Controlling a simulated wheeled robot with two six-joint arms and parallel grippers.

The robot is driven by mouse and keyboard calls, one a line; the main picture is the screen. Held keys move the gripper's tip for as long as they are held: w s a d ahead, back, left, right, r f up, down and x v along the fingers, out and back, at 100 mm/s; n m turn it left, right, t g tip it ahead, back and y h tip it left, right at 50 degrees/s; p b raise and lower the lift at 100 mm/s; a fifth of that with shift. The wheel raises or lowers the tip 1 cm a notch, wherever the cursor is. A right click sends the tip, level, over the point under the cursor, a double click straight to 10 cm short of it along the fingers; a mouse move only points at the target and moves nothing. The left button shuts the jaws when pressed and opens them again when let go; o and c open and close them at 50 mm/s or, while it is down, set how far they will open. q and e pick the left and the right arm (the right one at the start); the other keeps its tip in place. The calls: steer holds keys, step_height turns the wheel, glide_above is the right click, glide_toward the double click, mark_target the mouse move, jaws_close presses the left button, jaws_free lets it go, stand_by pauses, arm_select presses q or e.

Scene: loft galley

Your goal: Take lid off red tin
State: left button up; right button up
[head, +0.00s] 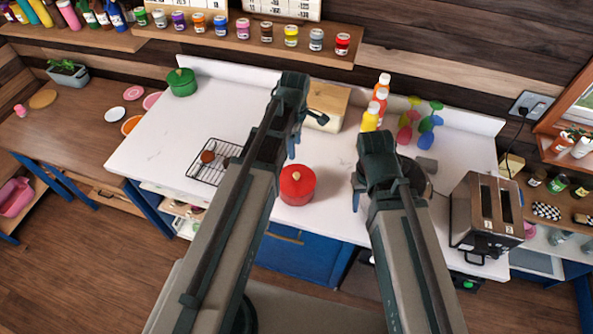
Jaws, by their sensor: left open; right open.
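The red tin (299,190) stands upright on the white counter, near its front edge, between my two arms. Its red lid (297,176) sits on top with a small pale knob. My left gripper (306,134) is open and empty, above the counter behind the tin and before a wooden box. My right gripper (357,194) is open, to the right of the tin and apart from it. Its fingers are partly hidden by my own wrist.
A green lidded pot (182,83) stands at the back left. A wire rack (208,163) lies left of my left arm. Bottles (371,115) and coloured utensils stand at the back. A toaster (486,220) is at the right. Counter around the tin is mostly clear.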

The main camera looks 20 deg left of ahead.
arm_select(q)
steer(key=b, duration=0.9)
glide_above(297, 174)
steer(key=f, duration=0.9)
steer(key=shift+a, duration=0.3)
steer(key=shift+r, duration=0.1)
steer(key=f+b, duration=0.5)
steer(key=shift+d+f, duration=0.15)
steer(key=shift+d, duration=0.1)
steer(key=shift+s, duration=0.1)
jaws_close()
